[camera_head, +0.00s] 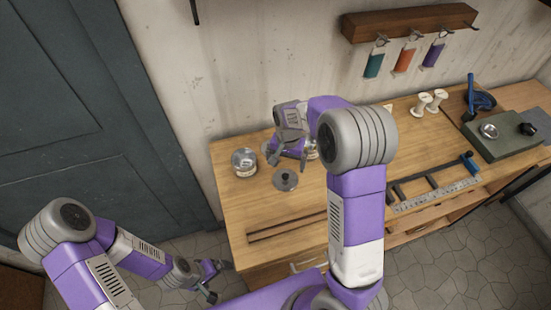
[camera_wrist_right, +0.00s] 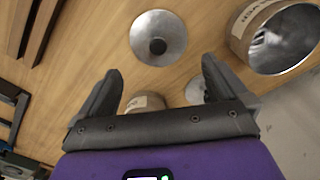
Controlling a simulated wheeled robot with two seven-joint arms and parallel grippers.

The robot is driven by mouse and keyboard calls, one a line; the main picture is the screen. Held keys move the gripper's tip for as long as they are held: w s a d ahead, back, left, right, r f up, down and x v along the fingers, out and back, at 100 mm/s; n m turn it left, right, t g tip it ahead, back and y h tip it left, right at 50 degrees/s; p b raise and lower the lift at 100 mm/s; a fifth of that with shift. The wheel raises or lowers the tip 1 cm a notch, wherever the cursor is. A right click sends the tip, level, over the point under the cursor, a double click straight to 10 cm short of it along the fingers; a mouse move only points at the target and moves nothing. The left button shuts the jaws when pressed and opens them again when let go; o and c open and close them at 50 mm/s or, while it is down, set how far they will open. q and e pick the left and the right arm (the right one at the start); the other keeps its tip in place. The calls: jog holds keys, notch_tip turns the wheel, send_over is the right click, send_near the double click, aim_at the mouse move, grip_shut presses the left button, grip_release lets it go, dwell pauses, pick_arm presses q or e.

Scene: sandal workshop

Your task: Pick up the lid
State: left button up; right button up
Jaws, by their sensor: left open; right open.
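A round grey metal lid (camera_head: 286,180) with a dark knob lies flat on the workbench. In the right wrist view the lid (camera_wrist_right: 172,27) lies beyond my fingertips, slightly left of centre. My right gripper (camera_head: 287,164) is open and empty above the bench, behind the lid in the head view; its two fingers (camera_wrist_right: 162,68) also show in the wrist view, apart from the lid. My left gripper (camera_head: 217,282) is open and empty, low in front of the bench's left end.
An open metal tin (camera_head: 244,162) stands left of the lid; it is large in the wrist view (camera_wrist_right: 240,38). Another tin (camera_wrist_right: 145,101) and a round metal piece (camera_wrist_right: 195,91) are partly hidden by my right gripper. Wooden strips (camera_head: 287,226) lie near the front edge.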

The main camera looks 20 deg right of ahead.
aim_at(286, 175)
jog(key=shift+s+f, duration=0.25)
jog(key=shift+f, duration=0.1)
notch_tip(286, 175, down, 6)
jog(key=shift+s+a+f+b, duration=0.15)
jog(key=shift+f+b, duration=0.05)
jog(key=shift+b, duration=0.15)
jog(key=c, duration=0.7)
